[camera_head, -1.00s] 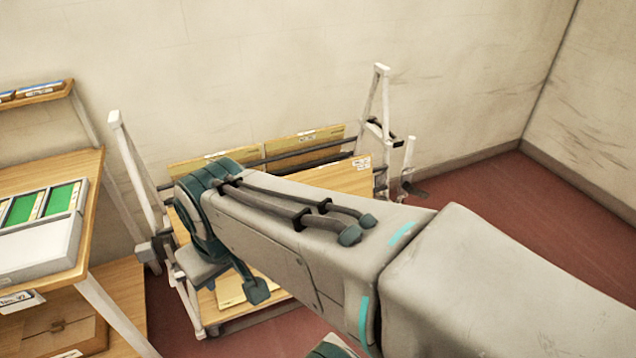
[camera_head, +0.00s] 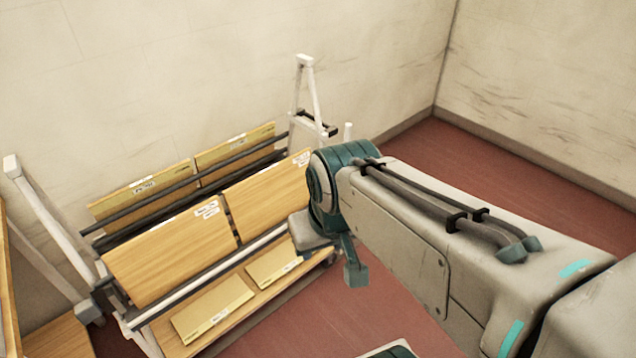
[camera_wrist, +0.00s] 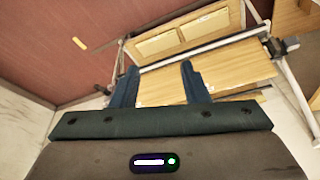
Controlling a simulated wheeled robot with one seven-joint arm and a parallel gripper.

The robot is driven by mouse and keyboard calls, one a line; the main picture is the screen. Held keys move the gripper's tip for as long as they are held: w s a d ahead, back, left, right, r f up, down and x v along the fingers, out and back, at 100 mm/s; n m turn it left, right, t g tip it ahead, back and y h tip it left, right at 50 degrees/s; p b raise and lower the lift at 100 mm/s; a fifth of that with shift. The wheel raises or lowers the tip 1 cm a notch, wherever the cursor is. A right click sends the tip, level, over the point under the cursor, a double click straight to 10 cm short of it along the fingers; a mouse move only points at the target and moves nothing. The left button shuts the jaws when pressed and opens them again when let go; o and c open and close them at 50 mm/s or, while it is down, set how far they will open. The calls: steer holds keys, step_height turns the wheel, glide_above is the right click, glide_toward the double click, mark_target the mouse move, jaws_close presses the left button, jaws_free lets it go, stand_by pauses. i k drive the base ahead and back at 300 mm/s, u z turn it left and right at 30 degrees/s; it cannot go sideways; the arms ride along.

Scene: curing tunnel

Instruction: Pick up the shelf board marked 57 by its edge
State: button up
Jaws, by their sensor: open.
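Several wooden shelf boards rest on a white-framed rack with dark rails. In the head view there is a front left board (camera_head: 170,255), a front right board (camera_head: 268,197), a back left board (camera_head: 140,194) and a back right board (camera_head: 235,150). They carry small white labels, too small to read, so I cannot tell which is marked 57. In the wrist view my gripper (camera_wrist: 158,70) is open and empty. Wooden boards (camera_wrist: 235,70) show beyond and beside its fingers, apart from them as far as I can see.
The rack's white left upright (camera_head: 45,210) and right upright (camera_head: 305,85) stick up at its ends. Thin boards (camera_head: 212,308) lie on its lower shelf. A plain wall stands close behind. Red floor (camera_head: 400,140) is clear to the right.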

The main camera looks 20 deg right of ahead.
mark_target(256, 204)
steer(key=z, duration=0.7)
steer(key=i, duration=1.85)
steer(key=u, duration=0.85)
